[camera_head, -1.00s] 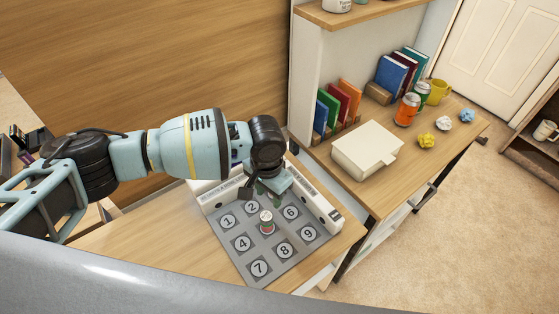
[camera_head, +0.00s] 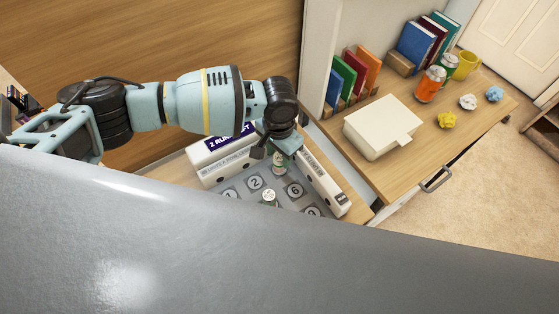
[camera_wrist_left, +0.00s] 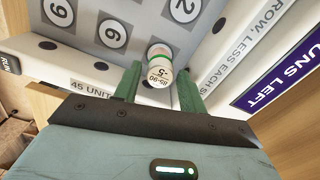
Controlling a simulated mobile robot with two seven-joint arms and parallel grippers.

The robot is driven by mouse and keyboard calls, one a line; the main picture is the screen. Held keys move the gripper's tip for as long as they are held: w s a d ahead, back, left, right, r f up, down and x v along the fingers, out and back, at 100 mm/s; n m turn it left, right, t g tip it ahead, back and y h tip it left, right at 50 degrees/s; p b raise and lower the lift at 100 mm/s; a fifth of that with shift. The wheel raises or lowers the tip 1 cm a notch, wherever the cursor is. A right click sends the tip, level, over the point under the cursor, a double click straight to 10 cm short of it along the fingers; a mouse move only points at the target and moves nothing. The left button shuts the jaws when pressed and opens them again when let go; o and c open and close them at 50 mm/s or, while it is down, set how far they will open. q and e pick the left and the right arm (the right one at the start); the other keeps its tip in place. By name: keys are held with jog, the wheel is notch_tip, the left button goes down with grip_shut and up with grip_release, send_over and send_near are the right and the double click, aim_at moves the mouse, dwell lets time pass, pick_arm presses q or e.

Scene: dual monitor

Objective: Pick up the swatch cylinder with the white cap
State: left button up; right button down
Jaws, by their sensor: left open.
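A small pale swatch cylinder with a green band (camera_head: 280,168) stands at the far part of the numbered grey mat (camera_head: 230,181), directly under my left gripper (camera_head: 284,153). In the left wrist view this cylinder (camera_wrist_left: 159,68) has a whitish labelled end towards the camera, then green and pink bands. It lies between the two green fingers of my left gripper (camera_wrist_left: 160,85), which are open around it; contact is unclear. A second cylinder with a white top (camera_head: 268,197) stands nearer on the mat. My right gripper is not in view.
White printed rails (camera_head: 323,184) border the mat's far and right sides, close to my left gripper. A white box (camera_head: 381,127), cans (camera_head: 430,84), books (camera_head: 415,47) and crumpled paper (camera_head: 447,120) occupy the desk to the right. The mat's front part is hidden.

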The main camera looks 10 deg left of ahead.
aim_at(279, 156)
pick_arm(q)
notch_tip(279, 156, down, 5)
jog(key=shift+w+f, duration=0.1)
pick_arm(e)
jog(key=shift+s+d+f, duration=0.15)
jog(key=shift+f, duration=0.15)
pick_arm(q)
jog(key=c, duration=0.7)
